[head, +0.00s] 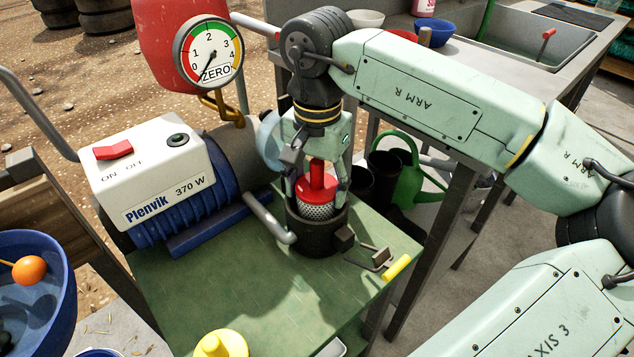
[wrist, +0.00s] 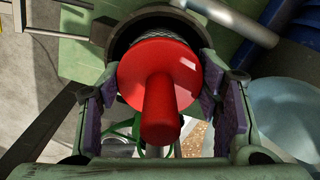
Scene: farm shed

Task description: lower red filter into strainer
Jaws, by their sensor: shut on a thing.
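The red filter (head: 318,187) has a red disc and stem on top and a grey mesh body (head: 317,209) below. My gripper (head: 316,180) is shut on it, with a finger on each side of the red disc. The strainer (head: 318,240) is a dark round open pot on the green bench top, joined to a grey pipe. The filter is upright in the head view, with its lower mesh hidden behind the strainer's rim. In the wrist view the red filter (wrist: 160,85) covers much of the strainer mouth (wrist: 150,22). I cannot tell how deep the mesh sits.
A blue pump (head: 190,200) with a white switch box stands left of the strainer. A gauge (head: 208,52) reading near zero is above it. A yellow-handled clamp (head: 396,268) is at the strainer's right. A pale translucent dome (head: 268,140) is close behind my gripper. The front green bench (head: 250,290) is mostly clear.

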